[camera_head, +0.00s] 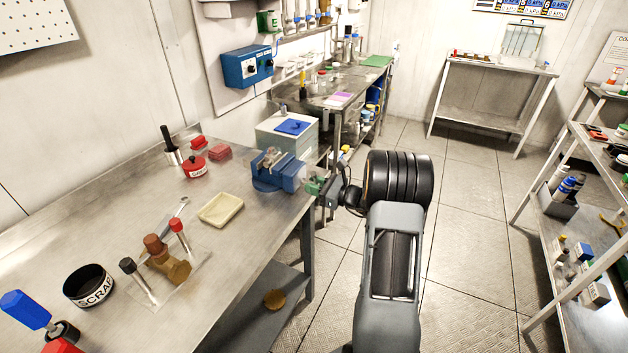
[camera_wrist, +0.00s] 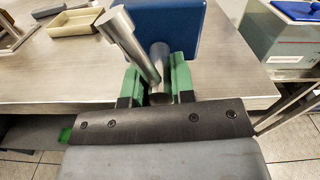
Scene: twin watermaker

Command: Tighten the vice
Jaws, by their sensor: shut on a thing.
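The blue vice (camera_head: 280,178) is at the right end of the metal workbench, near its edge. In the wrist view its blue face (camera_wrist: 178,32) is just beyond my fingers. A grey steel handle bar (camera_wrist: 128,42) leans up and to the left from the round screw end (camera_wrist: 159,88). My gripper (camera_head: 320,187) reaches the vice from the aisle side. In the wrist view my green-fingered gripper (camera_wrist: 159,80) is shut on the vice handle at the screw end, one finger on each side. Whether the vice jaws hold anything is not clear.
A grey box with a blue lid (camera_head: 287,135) stands beyond the vice. The floor (camera_head: 465,240) to the right is clear.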

